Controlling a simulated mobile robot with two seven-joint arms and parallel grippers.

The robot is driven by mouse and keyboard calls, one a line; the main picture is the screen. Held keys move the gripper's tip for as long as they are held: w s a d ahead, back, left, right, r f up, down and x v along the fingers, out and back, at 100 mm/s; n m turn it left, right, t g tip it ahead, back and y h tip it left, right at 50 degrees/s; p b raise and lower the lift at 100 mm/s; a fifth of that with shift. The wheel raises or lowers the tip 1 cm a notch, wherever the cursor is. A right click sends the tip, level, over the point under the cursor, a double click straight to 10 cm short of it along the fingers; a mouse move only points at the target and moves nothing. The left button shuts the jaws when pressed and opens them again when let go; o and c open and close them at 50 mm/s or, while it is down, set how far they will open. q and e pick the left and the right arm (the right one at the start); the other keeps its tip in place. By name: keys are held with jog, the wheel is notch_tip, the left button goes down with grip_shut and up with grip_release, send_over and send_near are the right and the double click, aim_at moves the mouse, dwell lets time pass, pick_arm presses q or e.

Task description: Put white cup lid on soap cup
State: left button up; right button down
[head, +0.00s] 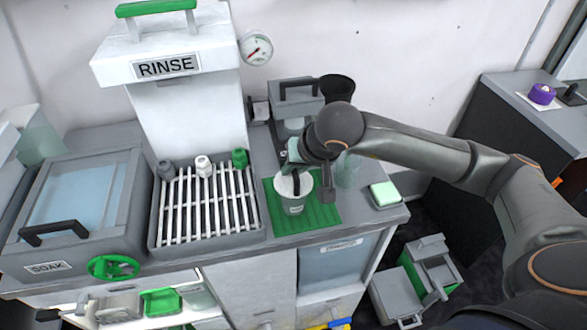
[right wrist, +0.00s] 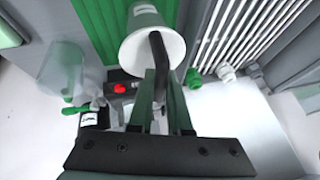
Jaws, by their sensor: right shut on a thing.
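The soap cup (head: 294,207) is a pale cup with a dark label, upright on the green ribbed mat; in the right wrist view (right wrist: 145,15) its label also shows. A round white lid (head: 284,185) with a black bar-like handle is at its mouth and fills the rim in the right wrist view (right wrist: 140,52). My right gripper (head: 296,168) is above the cup, its fingers (right wrist: 160,88) shut on the black handle. I cannot tell whether the lid rests fully on the rim or sits slightly above it. My left gripper is not in view.
The green mat (head: 325,214) has bare room right of the cup. The white drain rack (head: 205,210) is left. A grey machine (head: 293,95) with a dark cup stands behind.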

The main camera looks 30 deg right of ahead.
jog(key=shift+b, duration=0.35)
dwell(0.7)
jog(key=shift+f+b, duration=0.55)
jog(key=shift+b, duration=0.1)
jog(key=c, duration=1.1)
grip_release()
jog(key=shift+c, duration=0.2)
jog(key=p+v, duration=0.4)
jog(key=v, duration=0.7)
jog(key=shift+p, duration=0.35)
